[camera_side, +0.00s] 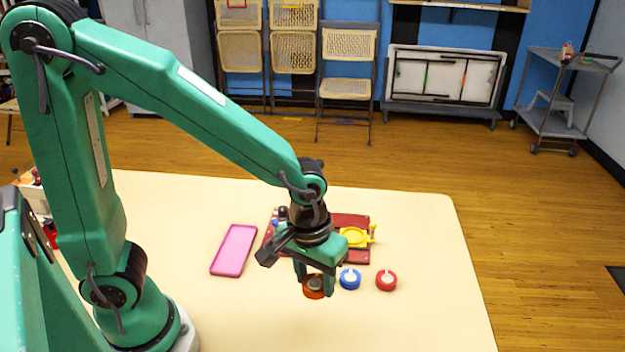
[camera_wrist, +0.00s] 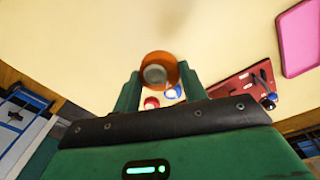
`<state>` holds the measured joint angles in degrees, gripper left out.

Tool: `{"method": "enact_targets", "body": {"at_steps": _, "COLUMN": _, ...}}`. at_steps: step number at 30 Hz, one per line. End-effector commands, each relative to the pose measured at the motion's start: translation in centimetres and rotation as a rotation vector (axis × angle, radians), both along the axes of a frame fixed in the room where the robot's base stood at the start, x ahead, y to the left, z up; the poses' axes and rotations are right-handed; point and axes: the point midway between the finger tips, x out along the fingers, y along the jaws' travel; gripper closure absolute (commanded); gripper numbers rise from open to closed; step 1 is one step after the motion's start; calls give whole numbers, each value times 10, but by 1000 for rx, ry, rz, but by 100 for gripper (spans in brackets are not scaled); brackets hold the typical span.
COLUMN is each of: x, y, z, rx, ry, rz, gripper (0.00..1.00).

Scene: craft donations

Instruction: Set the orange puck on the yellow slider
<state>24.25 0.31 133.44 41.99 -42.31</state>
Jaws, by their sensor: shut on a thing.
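The orange puck (camera_side: 314,294) has a pale grey centre and sits between the fingers of my gripper (camera_side: 314,281). In the wrist view the orange puck (camera_wrist: 173,62) shows large between the two green fingertips of my gripper (camera_wrist: 160,80), which is shut on it. I cannot tell how high it is above the table. The yellow slider (camera_side: 355,238) is on a dark red board (camera_side: 350,219), behind and to the right of my gripper in the side view. My gripper and wrist hide the board's middle. The wrist view shows part of the red board (camera_wrist: 229,88), and no yellow slider is visible there.
A blue puck (camera_side: 350,279) and a red puck (camera_side: 386,281) stand on the cream table (camera_side: 425,235), right of the orange one. A pink tray (camera_side: 234,250) lies left of the board. The right and front of the table are clear.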

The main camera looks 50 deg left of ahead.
Motion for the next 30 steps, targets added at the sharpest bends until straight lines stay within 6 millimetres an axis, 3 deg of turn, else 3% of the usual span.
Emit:
{"method": "enact_targets", "body": {"at_steps": 20, "x": 7, "y": 1, "z": 0, "rx": 1, "ry": 0, "rz": 11, "gripper": 80}}
{"method": "enact_targets", "body": {"at_steps": 26, "x": 34, "y": 7, "z": 2, "rx": 0, "ry": 0, "rz": 55, "gripper": 80}}
{"method": "enact_targets", "body": {"at_steps": 30, "x": 65, "y": 17, "z": 2, "rx": 1, "ry": 1, "rz": 106, "gripper": 80}}
